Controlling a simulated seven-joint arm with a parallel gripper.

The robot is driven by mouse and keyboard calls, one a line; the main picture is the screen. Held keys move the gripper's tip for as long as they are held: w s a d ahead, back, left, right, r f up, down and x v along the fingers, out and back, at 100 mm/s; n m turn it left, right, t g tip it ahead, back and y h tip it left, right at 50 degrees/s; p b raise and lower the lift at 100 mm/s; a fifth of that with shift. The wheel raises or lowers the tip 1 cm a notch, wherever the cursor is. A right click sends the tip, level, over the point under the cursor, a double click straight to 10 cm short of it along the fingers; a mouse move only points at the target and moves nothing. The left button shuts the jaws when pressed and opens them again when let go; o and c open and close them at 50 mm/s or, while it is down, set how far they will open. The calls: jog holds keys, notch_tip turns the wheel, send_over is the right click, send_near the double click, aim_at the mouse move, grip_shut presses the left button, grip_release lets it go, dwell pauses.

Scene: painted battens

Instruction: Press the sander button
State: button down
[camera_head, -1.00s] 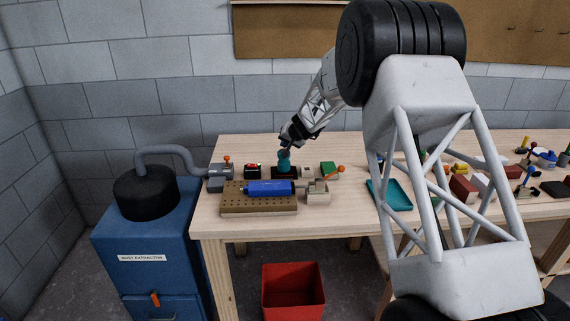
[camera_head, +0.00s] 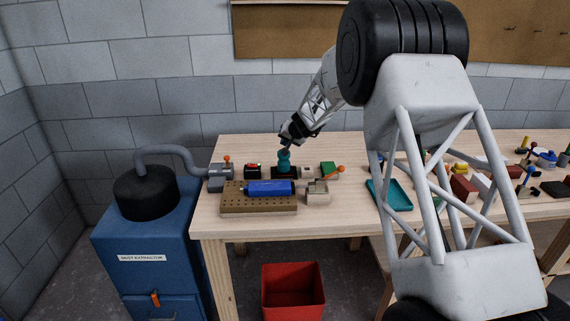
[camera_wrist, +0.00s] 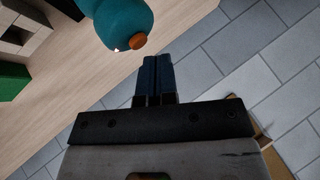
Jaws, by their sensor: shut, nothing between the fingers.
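The sander appears to be the teal rounded tool (camera_head: 284,163), upright on a black base (camera_head: 285,173) on the workbench. Its teal body shows at the top of the wrist view (camera_wrist: 118,20), with an orange round button (camera_wrist: 138,41) on its side. My gripper (camera_head: 287,149) is just above and behind the teal tool in the head view. In the wrist view my gripper's dark blue fingers (camera_wrist: 156,60) are closed together and empty. Their tips are close to the orange button, with a small gap in the picture. The tool's far side is hidden in the head view.
A perforated block (camera_head: 258,207) with a blue cylinder (camera_head: 268,188) lies in front of the tool. A grey box with an orange knob (camera_head: 221,176), a red-and-black switch (camera_head: 252,170) and a green block (camera_head: 328,168) stand nearby. A teal tray (camera_head: 390,195) is farther right.

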jog(key=shift+r, duration=0.1)
jog(key=shift+r, duration=2.85)
jog(key=s+d+r+n+g+h, duration=0.15)
jog(key=s+r, duration=0.25)
jog(key=s, duration=0.8)
jog(key=s+d+r, duration=0.2)
jog(key=s+r, duration=0.2)
jog(key=s, duration=0.9)
jog(key=s+d+r+g+h, duration=0.15)
jog(key=s+r, duration=0.35)
jog(key=s, duration=0.7)
jog(key=s+d+f+h, duration=0.1)
jog(key=s+d+f, duration=0.1)
jog(key=s, duration=0.9)
jog(key=s+d+f+g, duration=0.1)
jog(key=s+d+f, duration=0.1)
jog(key=s, duration=0.9)
jog(key=s+d+f+h, duration=0.1)
jog(key=s+d+f, duration=0.1)
jog(key=s, duration=1)
jog(key=shift+d+f+g+h, duration=0.3)
jog(key=shift+d+f+g, duration=0.05)
jog(key=shift+d+g, duration=0.05)
